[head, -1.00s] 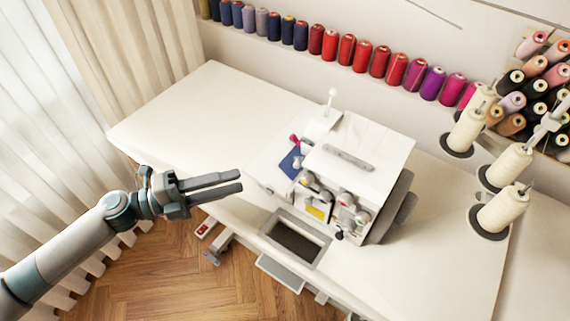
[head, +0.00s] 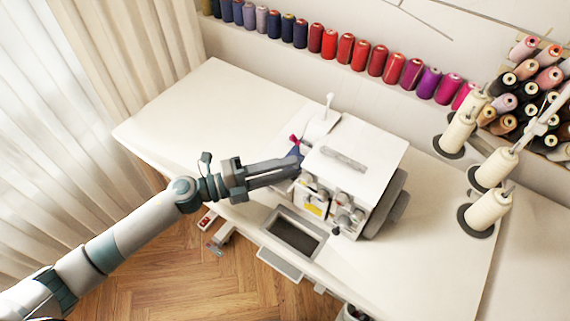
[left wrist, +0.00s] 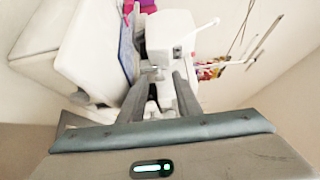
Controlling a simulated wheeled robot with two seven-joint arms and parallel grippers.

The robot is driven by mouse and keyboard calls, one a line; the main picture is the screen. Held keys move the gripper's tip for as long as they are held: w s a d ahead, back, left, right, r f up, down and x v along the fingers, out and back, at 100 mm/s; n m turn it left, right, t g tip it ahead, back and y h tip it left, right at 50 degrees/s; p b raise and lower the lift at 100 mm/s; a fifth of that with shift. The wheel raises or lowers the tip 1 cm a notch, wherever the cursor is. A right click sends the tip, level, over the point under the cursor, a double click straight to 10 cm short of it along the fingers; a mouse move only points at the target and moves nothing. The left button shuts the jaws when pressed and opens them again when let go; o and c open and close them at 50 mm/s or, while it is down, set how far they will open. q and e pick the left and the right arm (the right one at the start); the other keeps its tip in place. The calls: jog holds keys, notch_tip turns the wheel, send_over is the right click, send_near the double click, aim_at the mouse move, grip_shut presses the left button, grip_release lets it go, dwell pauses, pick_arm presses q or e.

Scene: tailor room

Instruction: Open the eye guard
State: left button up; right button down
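The white sewing machine (head: 355,162) stands on the table, with knobs and a yellow label on its front. I cannot pick out the eye guard for certain; the needle area is largely hidden behind my left gripper in the head view. My left gripper (head: 296,169) is at the machine's left front side, its fingertips close to the needle area. In the left wrist view its two fingers (left wrist: 161,78) are apart, with small white and metal machine parts beyond and between them. I cannot tell whether they touch. My right gripper is not in view.
A blue cloth (left wrist: 127,50) lies beside the needle area, partly hidden by the gripper in the head view. Cream thread cones (head: 488,209) stand at the right. The white table (head: 190,110) is clear at the left. A recessed tray (head: 293,235) sits at the front.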

pick_arm(q)
jog(key=shift+d, duration=0.15)
grip_shut()
jog(key=p, duration=0.1)
jog(key=n+t+p, duration=0.1)
jog(key=s+t+y+p, duration=0.1)
jog(key=shift+d+r+n, duration=0.25)
jog(key=shift+n, duration=0.05)
jog(key=shift+s+d+f+n+t+y+p, duration=0.15)
jog(key=shift+s+n+t+y+p, duration=0.15)
jog(key=shift+n+t+y+p, duration=0.45)
jog(key=shift+f+t+h, duration=0.1)
jog(key=shift+t+h, duration=0.15)
grip_release()
